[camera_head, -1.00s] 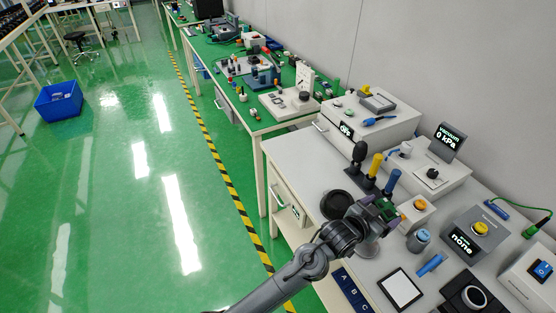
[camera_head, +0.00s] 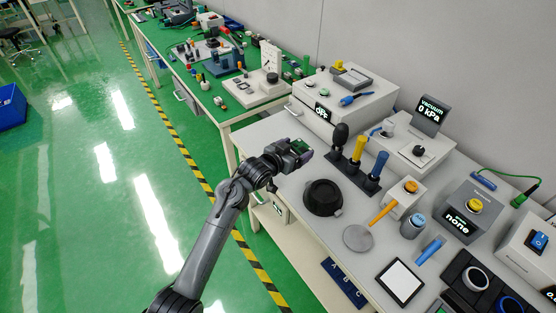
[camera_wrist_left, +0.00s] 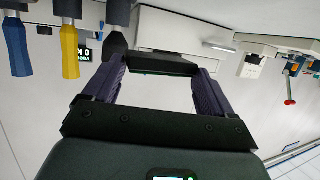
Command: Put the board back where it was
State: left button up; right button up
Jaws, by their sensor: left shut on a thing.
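My left gripper (camera_head: 288,155) is shut on the board (camera_head: 299,147), a small dark piece with a green face. It holds it in the air near the left edge of the grey bench. In the left wrist view, the board (camera_wrist_left: 160,64) spans between the two purple fingers as a dark bar seen nearly edge-on, hiding most of its face. My right gripper is not in view.
On the grey bench (camera_head: 285,190) stand a black round holder (camera_head: 323,197), a tool stand with black, yellow and blue handles (camera_head: 358,150), and a flat grey disc (camera_head: 358,238). A blue A-B-C strip (camera_head: 343,283) is at the front. The green floor is left.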

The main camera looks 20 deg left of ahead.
pick_arm(q)
jog(key=a+f, duration=0.1)
jog(key=a, duration=0.1)
jog(key=w+a+f+b, duration=0.1)
jog(key=a, duration=0.1)
jog(key=a+f, duration=0.1)
jog(key=shift+w+a+f, duration=0.3)
jog(key=shift+w+a, duration=0.05)
jog(key=shift+a, duration=0.05)
jog(key=shift+f+b, duration=1.05)
jog(key=shift+f, duration=0.95)
jog(key=shift+f, duration=0.15)
jog(key=o, duration=0.9)
